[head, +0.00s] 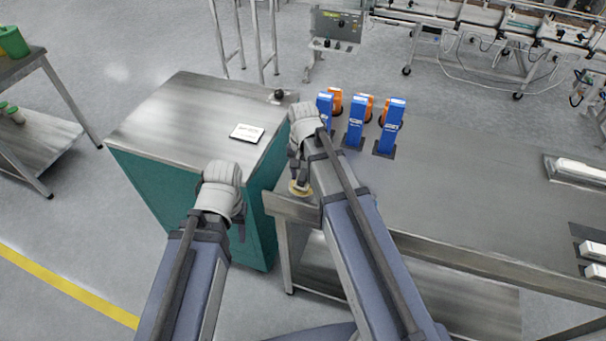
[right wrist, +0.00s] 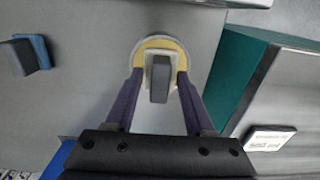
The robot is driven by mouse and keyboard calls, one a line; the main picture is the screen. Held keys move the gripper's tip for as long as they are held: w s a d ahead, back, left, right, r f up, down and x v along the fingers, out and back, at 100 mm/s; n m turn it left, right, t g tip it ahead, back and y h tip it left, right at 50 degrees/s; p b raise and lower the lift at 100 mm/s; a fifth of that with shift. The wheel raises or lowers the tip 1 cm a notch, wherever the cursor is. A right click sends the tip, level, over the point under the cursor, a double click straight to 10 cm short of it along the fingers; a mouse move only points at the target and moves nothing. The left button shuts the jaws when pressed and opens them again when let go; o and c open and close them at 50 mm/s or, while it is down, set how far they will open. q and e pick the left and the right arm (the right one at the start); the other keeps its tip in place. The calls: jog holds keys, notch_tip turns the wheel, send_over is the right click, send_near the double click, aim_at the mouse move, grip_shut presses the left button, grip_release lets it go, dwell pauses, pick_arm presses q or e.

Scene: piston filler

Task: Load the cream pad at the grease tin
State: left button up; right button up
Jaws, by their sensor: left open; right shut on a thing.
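My right gripper (head: 297,186) is at the near left corner of the grey table. It is shut on the grey handle (right wrist: 159,80) of the cream pad (right wrist: 147,68), as the right wrist view shows. Under the pad is the round grease tin (right wrist: 160,41), with a pale rim and yellow contents; it also shows in the head view (head: 300,193), partly hidden by the gripper. The pad overlaps the tin's opening; I cannot tell how deep it touches the grease. My left gripper (head: 239,230) is open and empty, in front of the teal cabinet.
A teal cabinet (head: 190,190) with a steel top stands left of the table (head: 450,180), bearing a white label card (head: 247,132).

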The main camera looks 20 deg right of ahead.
jog(key=shift+f+b, duration=0.55)
dwell(1.5)
notch_tip(320, 180, up, 7)
jog(key=p, duration=0.7)
